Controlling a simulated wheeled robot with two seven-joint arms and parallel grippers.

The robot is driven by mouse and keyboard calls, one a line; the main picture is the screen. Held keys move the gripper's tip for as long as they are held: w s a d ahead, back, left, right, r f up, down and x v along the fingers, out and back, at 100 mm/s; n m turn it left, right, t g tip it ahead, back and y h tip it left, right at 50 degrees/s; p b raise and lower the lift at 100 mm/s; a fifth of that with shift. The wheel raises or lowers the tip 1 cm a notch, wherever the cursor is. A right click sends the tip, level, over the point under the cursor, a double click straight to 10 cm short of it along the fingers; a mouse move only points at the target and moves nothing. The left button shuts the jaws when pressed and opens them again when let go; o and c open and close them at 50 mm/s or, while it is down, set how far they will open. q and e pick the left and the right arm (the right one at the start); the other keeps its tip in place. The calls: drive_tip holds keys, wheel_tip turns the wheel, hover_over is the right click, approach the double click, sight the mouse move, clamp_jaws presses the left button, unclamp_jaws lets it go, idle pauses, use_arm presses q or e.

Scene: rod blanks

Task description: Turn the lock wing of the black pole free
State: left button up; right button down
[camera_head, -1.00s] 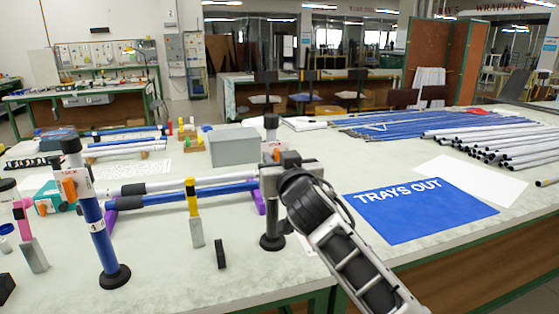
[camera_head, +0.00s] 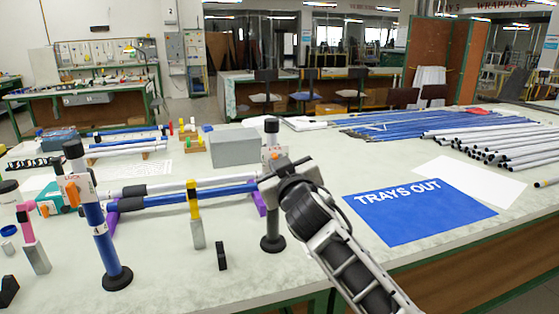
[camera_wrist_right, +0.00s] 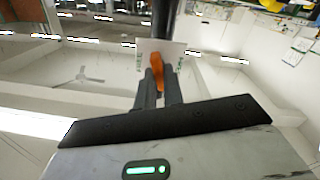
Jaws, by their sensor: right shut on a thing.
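The black pole (camera_head: 273,215) stands upright on a round black base on the table, with a white plate (camera_head: 269,154) high on it. My right gripper (camera_head: 268,180) is at that plate and hides part of the pole. In the right wrist view, the orange lock wing (camera_wrist_right: 157,68) sits in front of the white plate (camera_wrist_right: 168,50), between the fingertips of my gripper (camera_wrist_right: 158,84), which is shut on it. The pole (camera_wrist_right: 165,20) rises behind. A blue pole (camera_head: 104,245) with its own orange wing (camera_head: 71,192) stands at the left. My left gripper is not in view.
White and blue rods (camera_head: 185,200) lie across purple supports left of the black pole. A yellow-and-grey tool (camera_head: 197,232) and a small black piece (camera_head: 221,256) stand in front. A blue "TRAYS OUT" mat (camera_head: 420,212) lies at right. A grey box (camera_head: 234,147) is behind.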

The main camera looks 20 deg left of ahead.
use_arm(q)
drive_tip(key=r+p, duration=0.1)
drive_tip(key=p, duration=0.3)
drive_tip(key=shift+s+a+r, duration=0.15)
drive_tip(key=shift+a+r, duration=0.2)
use_arm(e)
drive_tip(key=n, duration=1.3)
drive_tip(key=shift+a+f+n, duration=0.1)
drive_tip(key=shift+f+n, duration=0.1)
drive_tip(key=shift+n, duration=0.2)
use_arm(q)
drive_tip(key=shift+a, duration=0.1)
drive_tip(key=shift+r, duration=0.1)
use_arm(e)
drive_tip(key=c, duration=1.5)
unclamp_jaws()
drive_tip(key=shift+s, duration=0.1)
